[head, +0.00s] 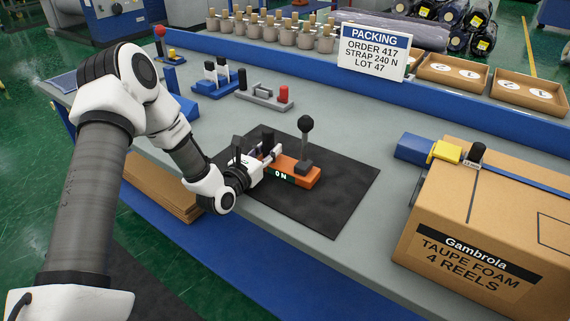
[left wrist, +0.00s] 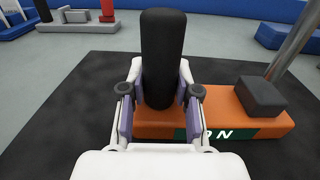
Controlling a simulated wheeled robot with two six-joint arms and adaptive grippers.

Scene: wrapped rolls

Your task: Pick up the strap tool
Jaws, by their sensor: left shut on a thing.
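The strap tool (head: 303,174) is an orange block with a green display reading "0 N", a black upright grip and a lever with a dark ball knob. It rests on the black mat (head: 345,195) on the bench. My left gripper (head: 262,163) is at the tool's left end. In the left wrist view its two purple-padded fingers (left wrist: 160,98) are shut on the black upright grip (left wrist: 163,50) of the strap tool, and the orange body (left wrist: 245,125) lies beneath. My right gripper is in neither view.
A cardboard box (head: 480,240) with a blue strap (head: 530,170) stands at the right. A "PACKING" sign (head: 374,52), trays (head: 450,74) and several wrapped rolls (head: 470,25) line the back. A grey fixture with a red post (head: 262,96) and blue fixtures (head: 214,82) stand behind the mat.

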